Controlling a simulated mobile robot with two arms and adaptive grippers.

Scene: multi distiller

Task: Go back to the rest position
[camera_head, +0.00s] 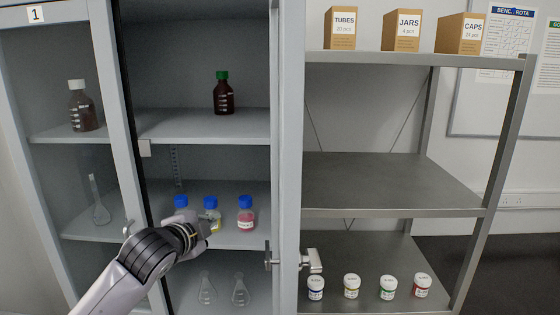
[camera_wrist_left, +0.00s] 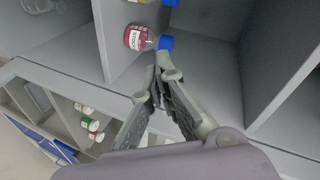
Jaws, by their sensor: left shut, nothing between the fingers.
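My left gripper (camera_head: 205,224) reaches from the lower left to the open middle section of the cabinet (camera_head: 285,120). It is in front of the shelf with the blue-capped bottles and hides part of them. In the left wrist view its fingers (camera_wrist_left: 157,75) meet at the tips, shut and empty. In the head view the bottle with pink contents (camera_head: 246,218) stands to the right of the gripper. My right gripper is not in view.
A brown green-capped bottle (camera_head: 223,93) stands on the shelf above; flasks (camera_head: 240,291) stand below. The door handle (camera_head: 311,262) sticks out at the right. The open rack holds several small jars (camera_head: 351,286) and three boxes (camera_head: 402,31); its middle shelf (camera_head: 390,184) is bare.

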